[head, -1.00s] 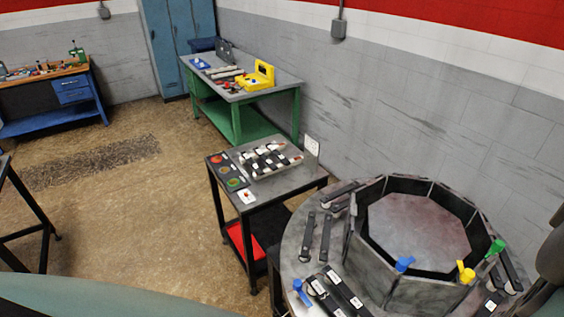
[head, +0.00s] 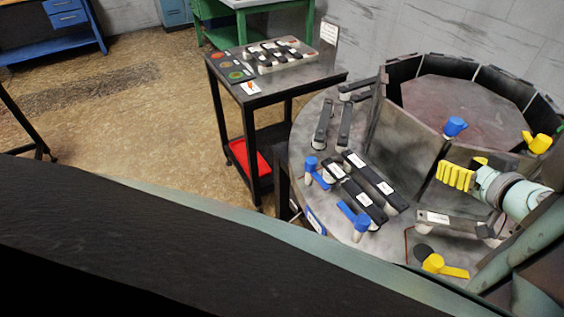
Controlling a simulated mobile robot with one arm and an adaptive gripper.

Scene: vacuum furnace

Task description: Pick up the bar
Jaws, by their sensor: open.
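Several dark bars with pale ends lie on the round grey table around the eight-sided furnace; I cannot tell which one the task means. Two labelled bars lie side by side at the front left, a left one (head: 350,188) and a right one (head: 375,182). Another bar with a white label (head: 450,223) lies below my gripper. Two more bars (head: 323,124) lie farther back at left. My gripper (head: 463,173), with yellow ribbed fingers, is at the right, open and empty, in front of the furnace wall. It appears apart from the bars.
The furnace wall (head: 405,130) rises behind the bars. Blue clamps (head: 355,215) and a yellow clamp (head: 444,266) stand on the table's near edge. A black cart (head: 290,75) with a tray of small bars is at the back left. Open floor lies to the left.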

